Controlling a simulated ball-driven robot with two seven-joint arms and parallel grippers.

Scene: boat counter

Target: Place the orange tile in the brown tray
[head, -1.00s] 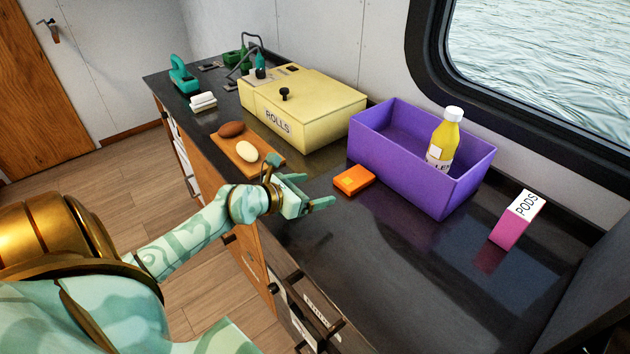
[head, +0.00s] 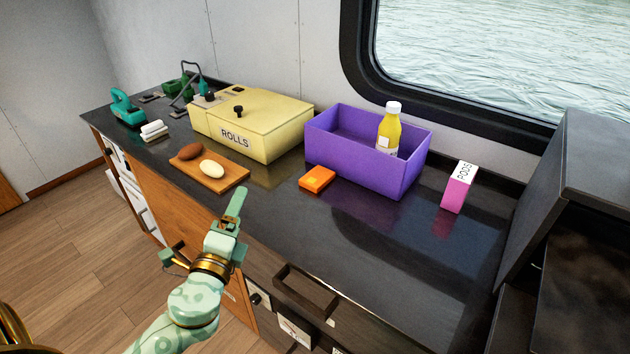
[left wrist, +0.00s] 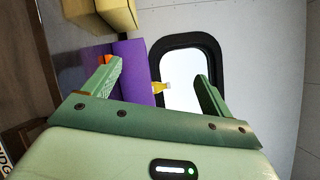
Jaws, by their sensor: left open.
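The orange tile (head: 317,179) lies flat on the dark counter, just in front of the purple bin. A small part of the tile (left wrist: 108,59) shows past a finger in the left wrist view. The brown tray (head: 236,179) is a flat wooden one left of the tile, holding a brown and a cream egg-shaped item. My left gripper (head: 232,207) is open and empty by the counter's front edge, right of and nearer than the tray, apart from the tile. Its two fingers are spread in the left wrist view (left wrist: 158,85). My right gripper is not in view.
The purple bin (head: 365,165) holds a yellow bottle (head: 389,132). A yellow ROLLS box (head: 275,140) stands behind the tray. A pink and white PODS carton (head: 458,187) stands right. The counter's front right is clear. A brown open frame (head: 305,290) juts out below the front edge.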

